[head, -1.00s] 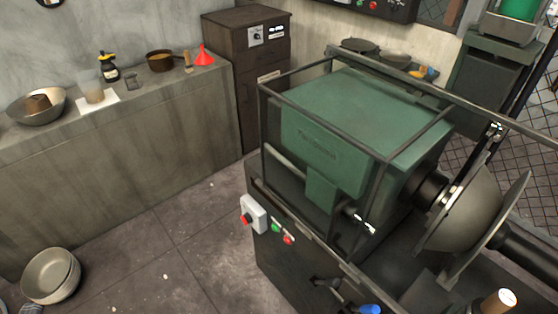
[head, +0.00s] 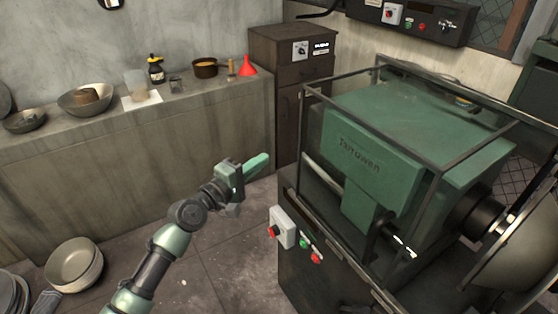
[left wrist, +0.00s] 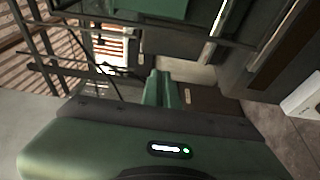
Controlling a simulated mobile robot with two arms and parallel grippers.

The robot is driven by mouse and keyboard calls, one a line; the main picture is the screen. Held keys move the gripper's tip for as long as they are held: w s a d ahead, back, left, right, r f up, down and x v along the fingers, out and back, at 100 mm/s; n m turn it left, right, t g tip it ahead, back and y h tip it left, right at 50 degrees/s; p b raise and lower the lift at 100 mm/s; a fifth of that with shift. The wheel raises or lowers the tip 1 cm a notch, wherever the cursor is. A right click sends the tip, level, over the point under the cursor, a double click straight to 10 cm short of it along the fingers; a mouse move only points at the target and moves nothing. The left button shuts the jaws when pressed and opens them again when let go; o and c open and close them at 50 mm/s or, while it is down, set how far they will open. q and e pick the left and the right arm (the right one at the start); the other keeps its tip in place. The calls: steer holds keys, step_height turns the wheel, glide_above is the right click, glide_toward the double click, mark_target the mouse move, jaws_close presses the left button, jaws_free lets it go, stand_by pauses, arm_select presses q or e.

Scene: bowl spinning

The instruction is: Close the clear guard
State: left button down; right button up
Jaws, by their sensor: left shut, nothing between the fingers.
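The clear guard (head: 437,178) is a dark-framed, see-through box around the green headstock (head: 375,150) of the spinning lathe. I cannot tell from its frame whether it is fully closed. My left gripper (head: 262,164) is in the air left of the lathe, apart from the guard, with its green fingers together and nothing between them. In the left wrist view the fingers (left wrist: 162,88) point toward the dark cabinet, and dark frame bars (left wrist: 60,60) show at the upper left. My right gripper is out of view.
A white switch box (head: 282,228) with a red button sticks out at the lathe base's front left corner. A metal forming disc (head: 515,255) is on the right. A concrete counter (head: 130,150) with bowls stands behind my arm. Stacked bowls (head: 73,262) sit on the floor.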

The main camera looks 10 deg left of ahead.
arm_select(q)
steer(key=w+d+p, duration=0.3)
steer(key=w+d, duration=0.3)
steer(key=d, duration=0.1)
steer(key=shift+f, duration=0.15)
stand_by(0.3)
steer(key=shift+s, duration=0.1)
